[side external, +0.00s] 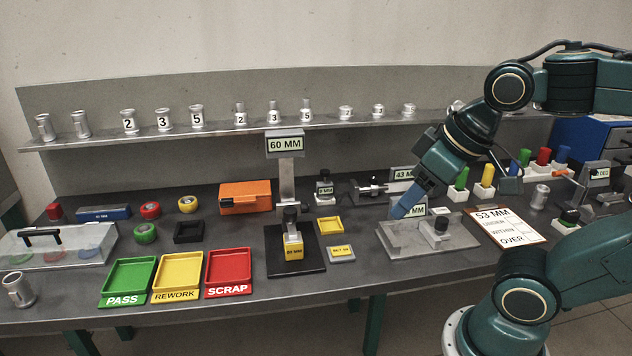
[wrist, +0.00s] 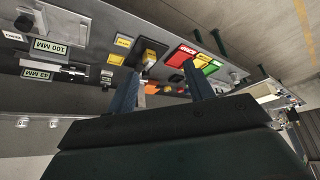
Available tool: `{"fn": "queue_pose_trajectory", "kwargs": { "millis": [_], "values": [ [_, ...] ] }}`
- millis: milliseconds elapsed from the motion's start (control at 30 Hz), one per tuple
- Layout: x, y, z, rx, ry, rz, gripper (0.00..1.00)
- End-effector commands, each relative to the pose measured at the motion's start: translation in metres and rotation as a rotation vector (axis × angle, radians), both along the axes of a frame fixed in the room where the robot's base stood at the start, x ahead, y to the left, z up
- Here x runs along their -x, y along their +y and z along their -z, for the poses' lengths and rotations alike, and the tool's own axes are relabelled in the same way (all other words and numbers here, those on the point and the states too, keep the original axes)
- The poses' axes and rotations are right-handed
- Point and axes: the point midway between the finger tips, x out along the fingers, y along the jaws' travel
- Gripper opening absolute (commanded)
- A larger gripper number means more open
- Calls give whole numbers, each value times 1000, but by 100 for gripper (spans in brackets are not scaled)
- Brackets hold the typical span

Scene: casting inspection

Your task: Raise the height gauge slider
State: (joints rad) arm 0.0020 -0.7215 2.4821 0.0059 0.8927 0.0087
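The height gauge stands mid-table in the side view, with an upright grey column (side external: 286,180) on a black base (side external: 312,258) and a 60 MM sign (side external: 285,144) at its top. A yellow block also shows in the wrist view (wrist: 149,57), beyond and between the fingers. My gripper (side external: 402,211) is right of the gauge, over the left part of a grey plate, apart from the slider. In the wrist view my gripper's blue fingers (wrist: 160,88) are spread and nothing shows held.
The grey plate (side external: 395,238) carries a dark-knobbed fixture (side external: 436,231). PASS (side external: 128,280), REWORK (side external: 178,275) and SCRAP (side external: 229,270) trays lie left of the gauge.

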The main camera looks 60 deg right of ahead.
Motion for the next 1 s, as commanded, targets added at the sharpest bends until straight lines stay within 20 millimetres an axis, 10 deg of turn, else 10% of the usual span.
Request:
{"fn": "queue_pose_trajectory", "kwargs": {
  "millis": [567, 1000],
  "values": [
    [-108, -25, -10, -26, 46, 204, 56],
    [-207, -53, 21, -33, 77, 379, 56]
  ]
}}
